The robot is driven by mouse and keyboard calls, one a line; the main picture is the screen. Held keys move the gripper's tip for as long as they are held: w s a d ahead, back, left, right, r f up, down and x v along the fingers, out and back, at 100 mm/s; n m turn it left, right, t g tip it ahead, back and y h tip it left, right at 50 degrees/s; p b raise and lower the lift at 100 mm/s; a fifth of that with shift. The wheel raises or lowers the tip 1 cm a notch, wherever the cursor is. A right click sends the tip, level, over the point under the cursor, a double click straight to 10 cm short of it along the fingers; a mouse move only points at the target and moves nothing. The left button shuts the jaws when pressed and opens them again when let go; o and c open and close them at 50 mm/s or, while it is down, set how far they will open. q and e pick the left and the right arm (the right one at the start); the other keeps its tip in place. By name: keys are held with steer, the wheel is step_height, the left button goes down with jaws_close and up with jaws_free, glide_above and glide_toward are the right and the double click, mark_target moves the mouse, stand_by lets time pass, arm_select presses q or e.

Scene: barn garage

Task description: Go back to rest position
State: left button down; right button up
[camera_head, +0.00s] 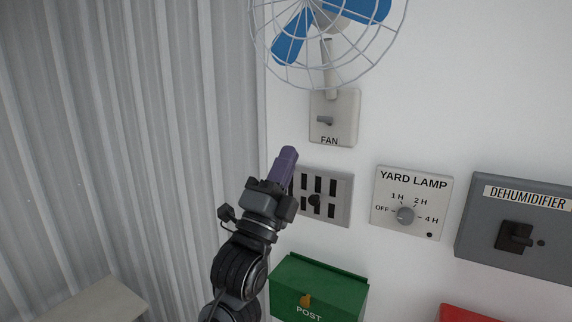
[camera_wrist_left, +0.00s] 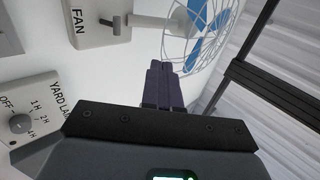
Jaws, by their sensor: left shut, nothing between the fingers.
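My left gripper (camera_head: 287,157) is in the head view, left of centre, with its arm rising from the bottom edge. Its purple fingers are shut together with nothing between them. They point up and stand in front of the left part of a grey slotted panel (camera_head: 342,197), below the FAN switch plate (camera_head: 346,105). In the left wrist view the shut fingers (camera_wrist_left: 161,70) show at the centre, with the fan (camera_wrist_left: 207,35) beyond them. I cannot tell how far the fingertips are from the wall. My right gripper is in neither view.
A blue-bladed caged fan (camera_head: 290,50) hangs above. The YARD LAMP dial (camera_head: 405,214) and grey DEHUMIDIFIER box (camera_head: 483,225) are to the right. A green POST box (camera_head: 318,284) and a red object (camera_head: 470,314) are below. Corrugated grey wall (camera_head: 130,130) fills the left.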

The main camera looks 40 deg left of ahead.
arm_select(q)
steer(key=d+f+g+h+p, duration=0.2)
steer(key=d+f+g+p, duration=0.15)
steer(key=f, duration=1.15)
steer(key=d+f+g+h+p, duration=0.25)
steer(key=f+g, duration=0.25)
steer(key=f, duration=0.9)
steer(key=s+d+f+n+g+p, duration=0.2)
steer(key=s+f+n+g, duration=0.4)
steer(key=s+f, duration=0.3)
steer(key=s+d+f+n+g+h+p, duration=0.1)
steer(key=s+d+f+n+g, duration=0.3)
steer(key=s, duration=1.2)
step_height(320, 180, down, 6)
steer(key=n+g+p, duration=0.1)
steer(key=n+g, duration=0.2)
steer(key=g, duration=0.1)
steer(key=shift+d+f, duration=0.25)
steer(key=shift+d, duration=0.05)
